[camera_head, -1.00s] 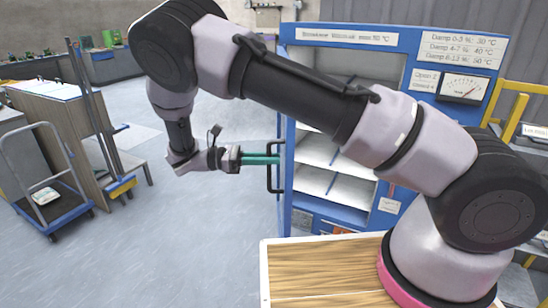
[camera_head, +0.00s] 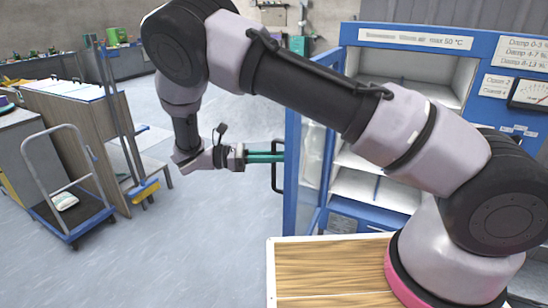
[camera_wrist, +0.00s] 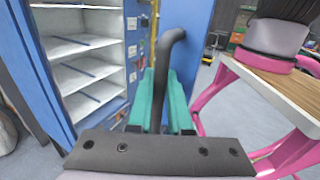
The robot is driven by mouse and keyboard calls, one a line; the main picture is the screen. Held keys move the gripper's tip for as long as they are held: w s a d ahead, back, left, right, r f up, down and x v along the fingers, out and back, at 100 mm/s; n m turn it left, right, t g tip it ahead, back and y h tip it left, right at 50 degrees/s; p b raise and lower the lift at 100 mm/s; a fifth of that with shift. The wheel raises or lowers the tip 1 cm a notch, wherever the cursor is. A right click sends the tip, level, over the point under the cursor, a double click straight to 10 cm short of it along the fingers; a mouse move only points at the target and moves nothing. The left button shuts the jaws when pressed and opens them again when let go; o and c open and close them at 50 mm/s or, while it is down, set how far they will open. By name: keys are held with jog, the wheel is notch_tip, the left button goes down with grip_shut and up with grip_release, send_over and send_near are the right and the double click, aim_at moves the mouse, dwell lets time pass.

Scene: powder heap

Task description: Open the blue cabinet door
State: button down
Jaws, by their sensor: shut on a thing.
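The blue cabinet (camera_head: 490,45) stands at the right of the head view, with white shelves inside. Its blue-framed door (camera_head: 291,175) with a clear pane stands partly open, swung out to the left of the shelves. My gripper (camera_head: 279,157) has green fingers and is shut on the black bar handle (camera_head: 274,178) at the door's outer edge. In the wrist view, the handle (camera_wrist: 167,60) runs between the green fingers (camera_wrist: 160,95), with the blue door (camera_wrist: 192,25) behind it. The open shelves (camera_wrist: 85,65) show to the left there.
A trolley (camera_head: 70,225) with a pale packet stands on the floor at the left. A wooden desk (camera_head: 75,130) and a broom with a yellow head (camera_head: 143,190) are near it. The grey floor (camera_head: 210,235) left of the door is clear.

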jog(key=shift+s+a, duration=0.1)
jog(key=shift+a, duration=0.05)
jog(key=c, duration=0.8)
grip_release()
jog(key=shift+c, duration=0.2)
jog(key=a, duration=1)
jog(key=shift+a, duration=0.4)
jog(key=shift+a, duration=0.1)
